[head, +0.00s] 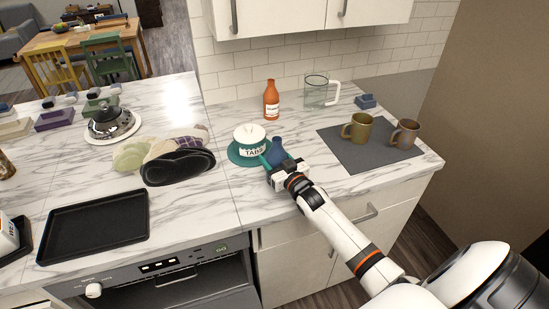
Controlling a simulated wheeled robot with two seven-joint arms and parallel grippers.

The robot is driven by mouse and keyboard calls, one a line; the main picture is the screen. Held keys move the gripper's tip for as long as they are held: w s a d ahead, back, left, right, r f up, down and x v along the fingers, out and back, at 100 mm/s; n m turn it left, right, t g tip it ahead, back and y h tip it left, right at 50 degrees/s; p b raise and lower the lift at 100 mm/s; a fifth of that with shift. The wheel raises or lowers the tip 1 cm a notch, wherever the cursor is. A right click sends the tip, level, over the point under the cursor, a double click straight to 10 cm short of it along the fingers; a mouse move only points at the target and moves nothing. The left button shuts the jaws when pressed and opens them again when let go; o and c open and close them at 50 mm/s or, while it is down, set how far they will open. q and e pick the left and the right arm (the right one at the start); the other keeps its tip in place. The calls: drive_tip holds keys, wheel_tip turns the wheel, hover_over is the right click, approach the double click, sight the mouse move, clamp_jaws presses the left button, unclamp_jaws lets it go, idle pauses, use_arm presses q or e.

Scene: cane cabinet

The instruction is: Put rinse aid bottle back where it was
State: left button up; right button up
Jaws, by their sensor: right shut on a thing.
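My right gripper (284,172) comes in from the lower right and is shut on a blue bottle (277,151), which looks like the rinse aid bottle. The gripper hides its lower part, and I cannot tell whether it touches the counter. An orange bottle (271,101) with a white label stands upright behind, near the tiled wall. My left gripper is not in view.
A glass jug (316,92) stands at the back. Two mugs (357,128) (404,134) stand on a grey mat (357,155) at right. Marble counter (228,190) is clear in front of the jar.

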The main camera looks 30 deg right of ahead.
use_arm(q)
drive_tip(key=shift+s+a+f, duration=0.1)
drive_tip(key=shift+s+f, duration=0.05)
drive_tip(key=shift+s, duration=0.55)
use_arm(e)
drive_tip(key=o, duration=1.2)
drive_tip(key=shift+r, duration=0.1)
drive_tip(key=s, duration=0.3)
drive_tip(key=s+b, duration=0.1)
drive_tip(key=s, duration=0.3)
drive_tip(key=s+b, duration=0.1)
drive_tip(key=s, duration=0.3)
drive_tip(key=shift+s+a, duration=0.2)
drive_tip(key=shift+a, duration=0.1)
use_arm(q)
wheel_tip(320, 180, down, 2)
use_arm(e)
drive_tip(key=shift+s, duration=0.35)
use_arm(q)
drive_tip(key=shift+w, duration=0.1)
